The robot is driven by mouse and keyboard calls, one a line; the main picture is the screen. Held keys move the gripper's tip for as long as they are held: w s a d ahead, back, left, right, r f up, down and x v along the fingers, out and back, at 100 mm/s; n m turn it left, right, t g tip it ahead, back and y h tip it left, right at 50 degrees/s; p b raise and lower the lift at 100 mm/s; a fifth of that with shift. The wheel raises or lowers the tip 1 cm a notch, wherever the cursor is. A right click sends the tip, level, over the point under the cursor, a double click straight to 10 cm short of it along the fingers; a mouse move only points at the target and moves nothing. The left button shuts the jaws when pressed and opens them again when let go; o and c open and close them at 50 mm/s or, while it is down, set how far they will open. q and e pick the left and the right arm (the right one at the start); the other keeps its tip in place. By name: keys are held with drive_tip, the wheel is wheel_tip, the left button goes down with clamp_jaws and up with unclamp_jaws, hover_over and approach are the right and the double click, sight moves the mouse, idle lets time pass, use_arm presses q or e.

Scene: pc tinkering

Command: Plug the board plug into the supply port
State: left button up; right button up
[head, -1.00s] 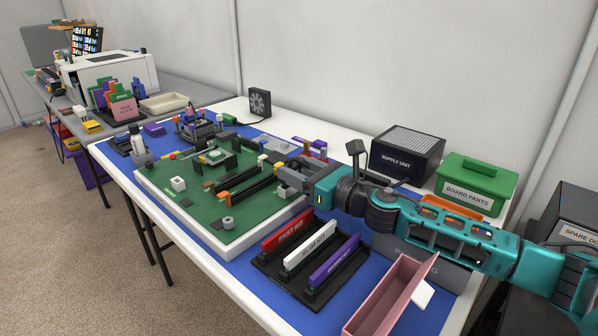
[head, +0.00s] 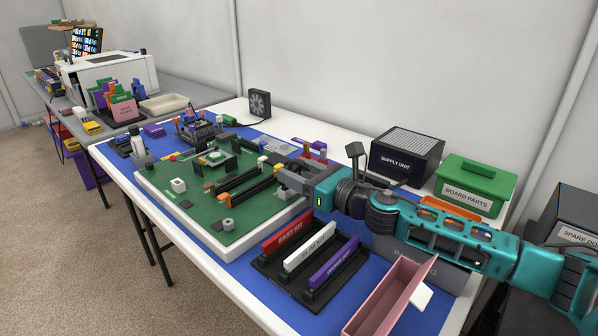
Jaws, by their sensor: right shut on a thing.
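My right gripper (head: 286,176) is at the right edge of the large green board (head: 205,212), low beside the black slots. It is shut on a small piece, which I take to be the board plug; the fingers hide nearly all of it. I cannot tell whether the piece touches the board. The dark supply unit (head: 402,166) with a grey grille on top stands at the back right, behind my right arm. I cannot make out the supply port for certain. My left gripper is not in view.
A black rack (head: 268,269) with red, white and purple modules stands in front of my right arm. A pink open tray (head: 392,292) lies right of it. The green board parts box (head: 476,184) is at the back right. A black fan (head: 260,103) stands behind the board.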

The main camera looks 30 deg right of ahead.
drive_tip(key=shift+f+b, duration=0.4)
drive_tip(key=shift+f, duration=0.1)
drive_tip(key=shift+s+a+f, duration=0.1)
drive_tip(key=shift+s+f, duration=0.05)
drive_tip(key=shift+f, duration=0.15)
drive_tip(key=shift+r+p, duration=0.55)
drive_tip(key=shift+p, duration=0.05)
drive_tip(key=shift+r, duration=0.3)
idle(0.6)
drive_tip(key=shift+f, duration=0.5)
